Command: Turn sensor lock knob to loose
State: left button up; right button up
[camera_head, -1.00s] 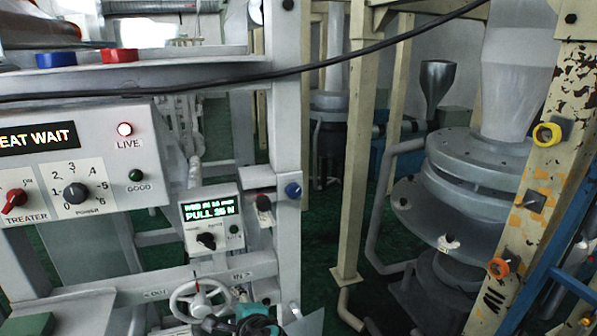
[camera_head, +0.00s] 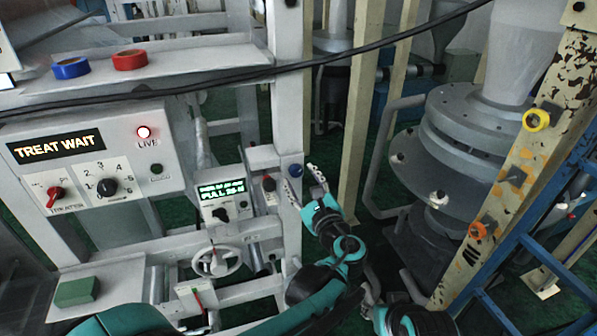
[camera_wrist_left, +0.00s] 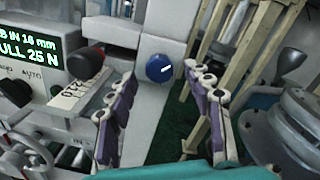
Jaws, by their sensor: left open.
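A round blue knob (camera_head: 295,170) with a white mark sits on the grey upright post; no lock label on it is readable. It also shows in the left wrist view (camera_wrist_left: 159,68), between and beyond the fingers, with its white mark nearly level. My left gripper (camera_head: 301,177) is open and empty, with its fingers spread in front of the post close to the knob. Contact with the knob is not visible. At the bottom of the head view, a teal and black part, perhaps my right gripper (camera_head: 371,293), is partly cut off, and its jaws are unclear.
A small display panel (camera_head: 222,186) and a dark red knob (camera_head: 268,183) are left of the post. A white handwheel (camera_head: 217,262) is below. A black cable crosses above. A yellowish column (camera_head: 365,110) and round machine (camera_head: 470,130) stand right.

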pick_arm(q)
jog(key=shift+x, duration=1.25)
jog(key=shift+c, duration=0.2)
jog(key=c, duration=1.1)
